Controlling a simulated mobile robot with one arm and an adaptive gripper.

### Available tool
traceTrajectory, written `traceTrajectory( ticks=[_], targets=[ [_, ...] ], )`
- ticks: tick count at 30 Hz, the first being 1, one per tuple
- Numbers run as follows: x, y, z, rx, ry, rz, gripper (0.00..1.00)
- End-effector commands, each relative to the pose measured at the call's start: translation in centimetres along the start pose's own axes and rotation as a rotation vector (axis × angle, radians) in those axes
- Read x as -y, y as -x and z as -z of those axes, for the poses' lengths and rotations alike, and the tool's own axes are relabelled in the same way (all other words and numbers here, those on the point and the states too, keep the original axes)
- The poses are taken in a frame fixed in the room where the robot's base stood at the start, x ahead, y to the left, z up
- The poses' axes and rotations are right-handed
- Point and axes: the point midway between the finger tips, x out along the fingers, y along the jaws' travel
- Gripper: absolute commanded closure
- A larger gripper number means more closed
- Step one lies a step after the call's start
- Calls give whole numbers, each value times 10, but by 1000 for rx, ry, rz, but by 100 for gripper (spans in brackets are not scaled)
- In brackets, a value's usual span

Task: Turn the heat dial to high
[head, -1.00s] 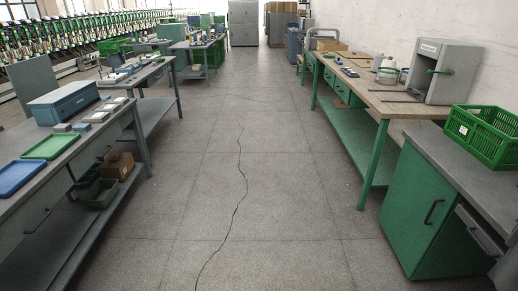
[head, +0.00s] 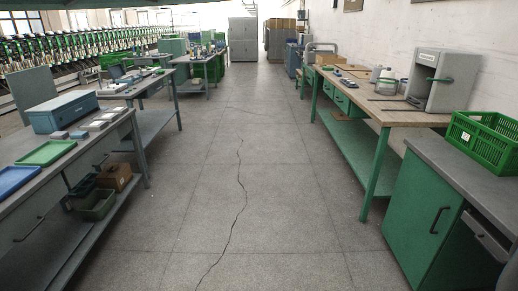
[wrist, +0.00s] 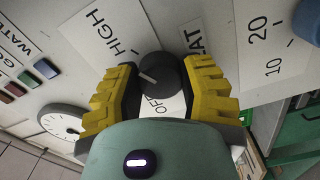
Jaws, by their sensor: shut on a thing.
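In the wrist view, the dark round heat dial (wrist: 168,72) sits on a pale panel between the yellow ridged fingers of my gripper (wrist: 162,68). The fingers are shut on the dial from both sides. The heat label (wrist: 194,38) is partly hidden by a finger. The head view shows neither my gripper nor the dial.
A round gauge (wrist: 62,122) and coloured buttons (wrist: 30,77) lie left of the dial. A scale plate (wrist: 265,45) and a blue knob (wrist: 308,20) lie to the right. In the head view, an open aisle runs between the left workbench (head: 110,135) and the green cabinet (head: 425,215).

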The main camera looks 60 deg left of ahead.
Motion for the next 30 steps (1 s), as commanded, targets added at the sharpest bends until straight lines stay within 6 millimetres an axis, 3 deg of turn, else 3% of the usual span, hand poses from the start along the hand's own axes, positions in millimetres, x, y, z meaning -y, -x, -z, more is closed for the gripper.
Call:
traceTrajectory(
  ticks=[18, 19, 28, 30],
  targets=[
    [2, -1, -3, 10, -46, 7, 96],
    [2, -1, -3, 10, -45, 7, 56],
    [1, 0, -2, 6, -44, 3, 26],
    [1, 0, -2, 5, -44, 3, 25]
  ],
)
